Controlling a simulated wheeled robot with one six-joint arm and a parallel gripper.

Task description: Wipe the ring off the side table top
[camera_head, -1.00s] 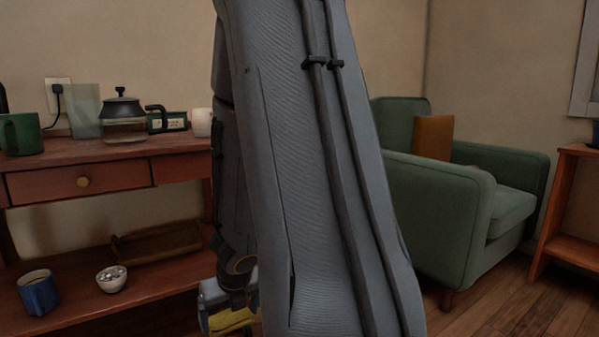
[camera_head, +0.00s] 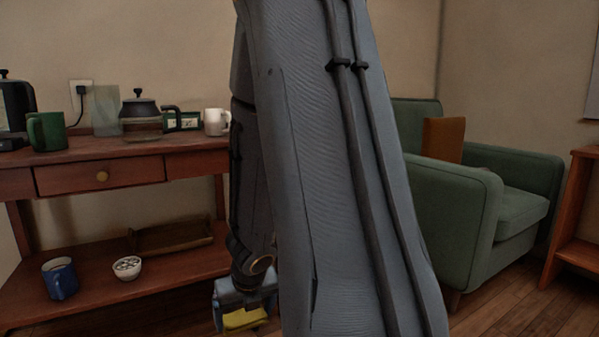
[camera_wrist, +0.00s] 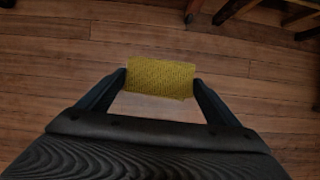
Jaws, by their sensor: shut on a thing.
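My gripper (camera_wrist: 160,88) is shut on a yellow cloth or sponge (camera_wrist: 160,76), with one finger at each end of it. In the wrist view the yellow piece hangs above bare wooden floor. In the head view the yellow piece (camera_head: 245,318) shows low in the picture, just under my gripper (camera_head: 243,303), in front of the right end of the sideboard's lower shelf. I cannot make out the side table top or any ring in these frames.
A red-brown sideboard (camera_head: 101,178) stands at left, with a green mug (camera_head: 47,131), coffee pot (camera_head: 140,112) and white mug (camera_head: 217,121) on top. Its lower shelf holds a blue mug (camera_head: 60,279) and white bowl (camera_head: 127,267). A green armchair (camera_head: 455,220) and wooden shelf unit (camera_head: 575,215) stand at right.

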